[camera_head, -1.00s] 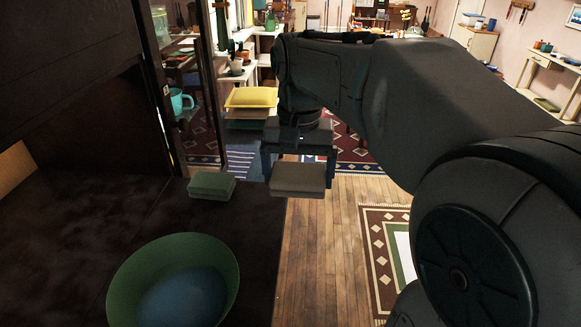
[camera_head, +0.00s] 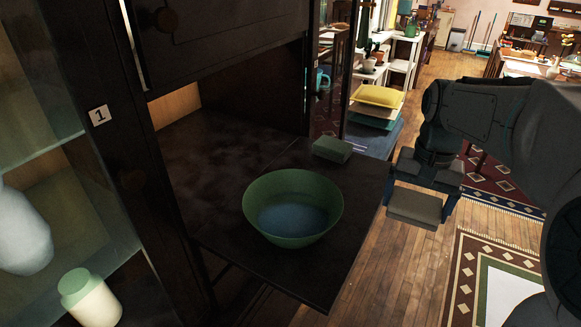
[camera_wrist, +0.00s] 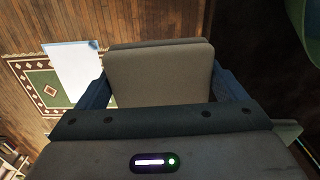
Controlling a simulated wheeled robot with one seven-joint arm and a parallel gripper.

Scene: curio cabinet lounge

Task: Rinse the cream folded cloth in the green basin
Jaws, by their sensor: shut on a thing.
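The cream folded cloth (camera_head: 415,207) looks grey-beige in this light. My gripper (camera_head: 422,190) is shut on it, one finger at each side, and holds it in the air to the right of the dark cabinet shelf, over the wooden floor. In the wrist view the cloth (camera_wrist: 160,75) fills the space between the fingers (camera_wrist: 162,92). The green basin (camera_head: 262,220) stands upright on the shelf, left of the gripper, with blue water (camera_head: 292,220) inside. Part of the basin's side (camera_wrist: 305,25) shows at the wrist view's upper right.
A green folded cloth (camera_head: 332,150) lies on the dark shelf (camera_head: 225,150) behind the basin. The cabinet's door frame (camera_head: 170,180) rises at left, near a green-lidded jar (camera_head: 90,300) and a pale vase (camera_head: 20,235). Open floor (camera_head: 385,265) lies right of the shelf edge.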

